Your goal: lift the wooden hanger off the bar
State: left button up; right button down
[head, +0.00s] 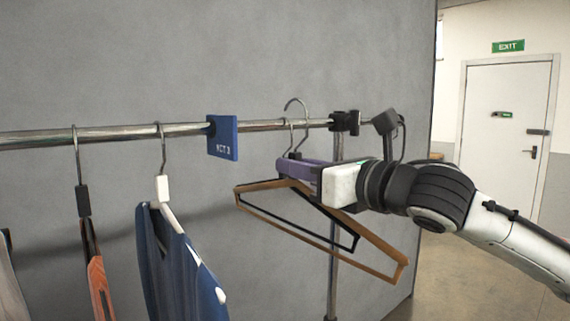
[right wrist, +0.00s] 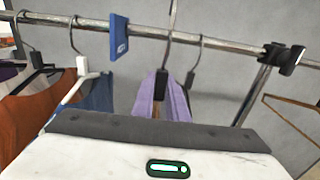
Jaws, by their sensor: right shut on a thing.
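The wooden hanger (head: 378,262) hangs tilted from my right gripper (head: 290,168), its right end lower. The purple fingers are shut on its top, just below the bar (head: 265,125). Its metal hook (head: 297,102) rises well above the bar, and the hook's tip looks higher than the bar's top. In the right wrist view the fingers (right wrist: 165,106) close on a strip of wood, and the hook's stem runs up past the bar (right wrist: 225,45) and out of the picture. My left gripper is not in view.
A black hanger (head: 353,238) hangs close behind the wooden one. A blue sign (head: 222,138) sits on the bar to the left, then a blue garment (head: 178,265) and an orange one (head: 98,285). A black clamp (head: 345,121) and post (head: 333,270) stand at the right.

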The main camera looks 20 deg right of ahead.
jog(key=v, duration=1.6)
jog(key=shift+s+b, duration=0.15)
jog(key=shift+b, duration=0.25)
jog(key=b+v, duration=0.3)
jog(key=shift+d+f, duration=0.1)
jog(key=shift+f, duration=0.1)
jog(key=b+v, duration=1.1)
jog(key=v, duration=1.3)
jog(key=shift+r+b, duration=0.35)
jog(key=shift+r, duration=0.05)
